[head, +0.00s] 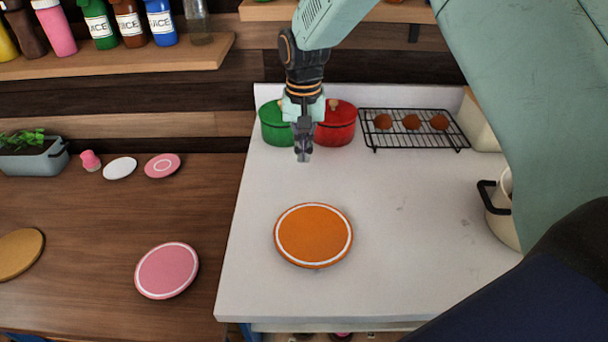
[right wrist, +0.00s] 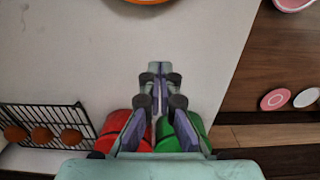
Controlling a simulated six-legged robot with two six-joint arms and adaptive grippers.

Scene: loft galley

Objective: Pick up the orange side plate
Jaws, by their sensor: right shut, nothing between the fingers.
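The orange side plate (head: 313,236) with a white ring near its rim lies flat on the white counter (head: 400,240). In the right wrist view only part of its edge shows at the top (right wrist: 150,1). My right gripper (head: 303,158) is shut and empty, pointing down above the counter. In the head view it appears behind the plate, in front of the green pot and the red pot, apart from the plate. It also shows in the right wrist view (right wrist: 157,75). My left gripper is not in view.
A green pot (head: 273,124) and a red pot (head: 338,124) stand behind my right gripper. A wire rack (head: 395,141) holds brown round items. A cream pot (head: 501,228) stands at right. The wooden counter at left holds a pink plate (head: 167,271).

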